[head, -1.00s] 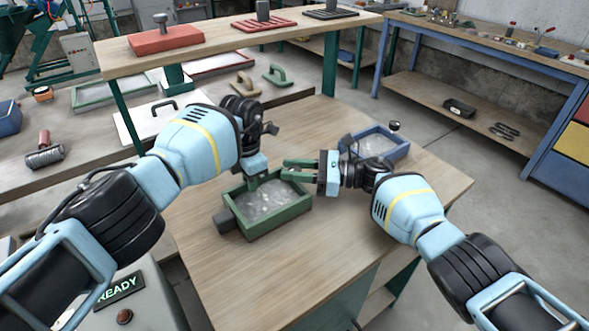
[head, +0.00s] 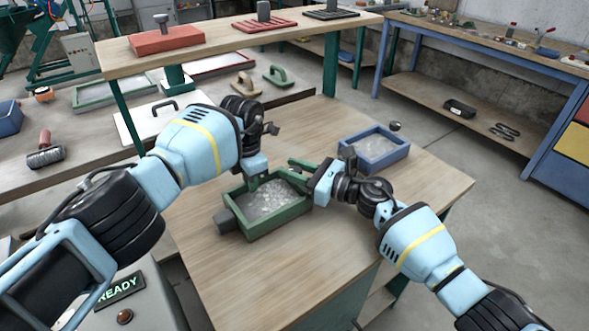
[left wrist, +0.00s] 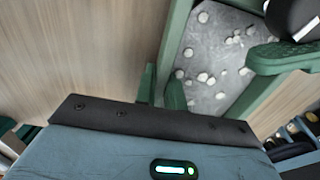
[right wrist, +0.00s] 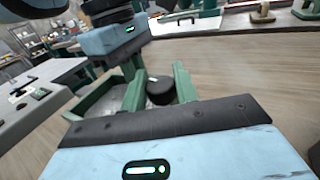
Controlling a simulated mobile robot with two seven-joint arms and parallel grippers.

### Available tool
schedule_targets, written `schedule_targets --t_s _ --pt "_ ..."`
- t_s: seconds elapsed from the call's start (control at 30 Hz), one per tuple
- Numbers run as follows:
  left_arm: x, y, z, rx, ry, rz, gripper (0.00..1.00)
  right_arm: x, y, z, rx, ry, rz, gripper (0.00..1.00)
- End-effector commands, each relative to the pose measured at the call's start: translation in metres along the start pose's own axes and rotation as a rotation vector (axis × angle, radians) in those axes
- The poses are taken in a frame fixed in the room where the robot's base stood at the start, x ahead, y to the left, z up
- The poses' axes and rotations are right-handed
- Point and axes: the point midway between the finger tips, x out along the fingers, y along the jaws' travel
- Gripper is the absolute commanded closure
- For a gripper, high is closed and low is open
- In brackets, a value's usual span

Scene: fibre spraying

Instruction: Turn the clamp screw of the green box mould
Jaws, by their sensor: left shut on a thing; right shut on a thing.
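The green box mould (head: 276,222) lies on the wooden table with pale, lumpy grey material inside. My left gripper (head: 259,181) is shut on a wall of the mould; its fingers straddle that wall in the left wrist view (left wrist: 164,90). My right gripper (head: 304,166) is at the mould's far right side. The clamp screw's round black knob (right wrist: 160,91) sits between its fingers in the right wrist view. The knob, with a white mark, also shows at the top right of the left wrist view (left wrist: 290,14). In the head view the right gripper hides it.
A blue box mould (head: 376,163) with its own knob (head: 394,126) stands behind my right wrist. A dark block (head: 224,221) sits at the green mould's left side. The table's front is clear. A shelf (head: 215,42) with tampers stands behind.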

Motion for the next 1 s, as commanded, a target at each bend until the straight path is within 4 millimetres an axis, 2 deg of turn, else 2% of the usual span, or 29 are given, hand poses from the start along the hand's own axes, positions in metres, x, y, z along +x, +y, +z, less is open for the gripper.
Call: schedule_targets --t_s 0.43,0.47,0.6,0.87,1.0 --pt "-0.0009 -0.0008 0.0009 0.003 -0.001 -0.002 1.00 -0.0014 0.0001 -0.0035 0.003 0.003 -0.031 0.93" --pt "-0.0009 -0.0008 0.0009 0.003 -0.001 -0.002 1.00 -0.0014 0.0001 -0.0035 0.003 0.003 -0.030 0.67" --pt "-0.0009 -0.0006 0.0008 0.002 -0.001 -0.001 1.00 -0.0011 0.0002 -0.0024 0.003 0.001 -0.030 0.49" --pt "-0.0009 -0.0005 0.0006 0.001 -0.001 -0.001 1.00 -0.0009 0.0003 -0.0006 0.001 -0.001 -0.029 0.49" --pt "-0.0008 -0.0004 0.0005 0.001 -0.001 0.000 1.00 -0.0082 -0.0002 -0.0012 0.001 -0.001 -0.030 0.49"
